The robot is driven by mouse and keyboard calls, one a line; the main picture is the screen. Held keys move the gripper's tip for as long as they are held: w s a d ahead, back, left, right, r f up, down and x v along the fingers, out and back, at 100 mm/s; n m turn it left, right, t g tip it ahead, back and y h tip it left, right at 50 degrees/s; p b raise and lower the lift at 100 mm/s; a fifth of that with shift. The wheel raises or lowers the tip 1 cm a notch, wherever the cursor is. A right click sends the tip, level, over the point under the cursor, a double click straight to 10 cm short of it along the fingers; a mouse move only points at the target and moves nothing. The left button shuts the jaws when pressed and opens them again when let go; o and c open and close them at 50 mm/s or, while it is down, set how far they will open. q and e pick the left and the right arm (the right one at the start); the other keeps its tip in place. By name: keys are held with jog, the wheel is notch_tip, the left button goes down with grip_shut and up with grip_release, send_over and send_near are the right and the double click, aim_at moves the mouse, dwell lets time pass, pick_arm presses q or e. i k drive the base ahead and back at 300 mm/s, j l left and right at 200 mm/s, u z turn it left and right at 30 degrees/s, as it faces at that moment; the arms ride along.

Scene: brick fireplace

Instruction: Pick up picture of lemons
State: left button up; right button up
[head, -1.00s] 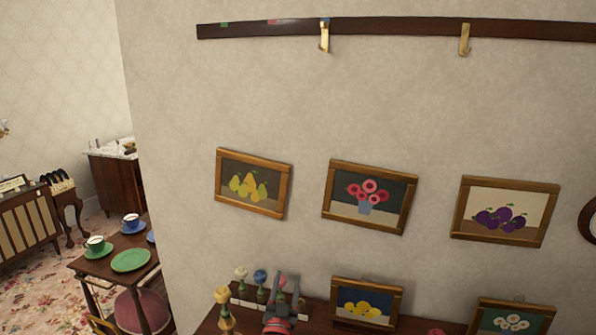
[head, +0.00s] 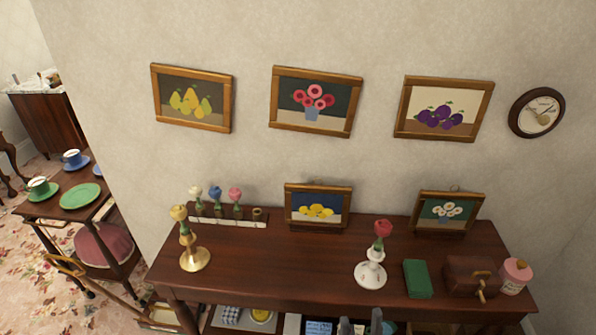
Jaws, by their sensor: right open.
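The picture of lemons (head: 318,211) shows yellow lemons on a dark blue ground in a wooden frame. It stands upright at the back of the dark wooden sideboard (head: 290,262), close to the wall. My right gripper (head: 360,326) shows only as two grey fingertips at the bottom edge of the head view. They are apart with nothing seen between them, in front of and well away from the picture. My left gripper is not in view.
A white candlestick (head: 370,275) with a red flower and a brass candlestick (head: 195,258) stand on the sideboard. A flower picture (head: 446,214), green book (head: 417,279), brown box (head: 470,278) and pink bottle (head: 515,276) are right. The sideboard's middle is clear.

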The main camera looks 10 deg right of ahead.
aim_at(305, 203)
jog(key=i+l+u, duration=0.15)
jog(key=l, duration=0.35)
jog(key=i+l+u, duration=0.2)
jog(key=l, duration=0.25)
jog(key=l+u, duration=0.15)
jog(key=l, duration=0.35)
jog(key=i+l+u, duration=0.1)
jog(key=i+l, duration=0.15)
jog(key=l, duration=0.1)
